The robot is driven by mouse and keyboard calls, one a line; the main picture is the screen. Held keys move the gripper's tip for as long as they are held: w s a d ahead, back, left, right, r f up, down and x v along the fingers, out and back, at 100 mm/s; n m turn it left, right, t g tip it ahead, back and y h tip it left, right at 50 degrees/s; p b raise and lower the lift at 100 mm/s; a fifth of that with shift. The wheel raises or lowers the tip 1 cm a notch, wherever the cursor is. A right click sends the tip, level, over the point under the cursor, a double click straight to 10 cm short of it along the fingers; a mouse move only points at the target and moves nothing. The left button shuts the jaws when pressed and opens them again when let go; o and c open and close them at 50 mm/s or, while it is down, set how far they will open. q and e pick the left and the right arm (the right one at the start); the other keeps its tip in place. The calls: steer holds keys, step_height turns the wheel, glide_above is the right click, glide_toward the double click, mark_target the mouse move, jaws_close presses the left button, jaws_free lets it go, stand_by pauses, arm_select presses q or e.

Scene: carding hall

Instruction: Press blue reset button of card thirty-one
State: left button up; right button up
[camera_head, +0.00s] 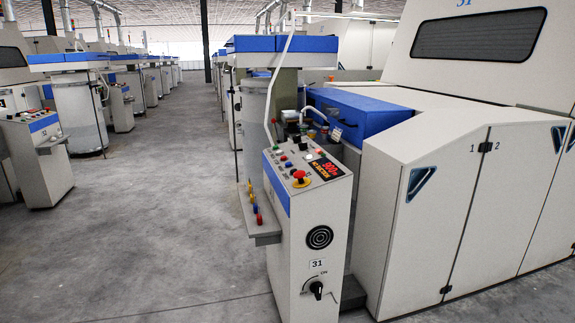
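The control post of card thirty-one (311,222) stands upright in the middle foreground and carries a label reading 31 (318,263). Its sloped top panel holds several small coloured buttons, a red mushroom button on yellow (299,175) and a lit red display (325,168). The small buttons sit at the panel's left and far side; at this size I cannot tell surely which one is blue. Neither of my grippers shows in the head view, and nothing touches the panel.
The big card machine (440,190) fills the right side, close beside the post. A small shelf (262,232) with coloured pieces juts from the post's left side. A similar post (38,160) stands at left. The grey floor (165,235) between is clear.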

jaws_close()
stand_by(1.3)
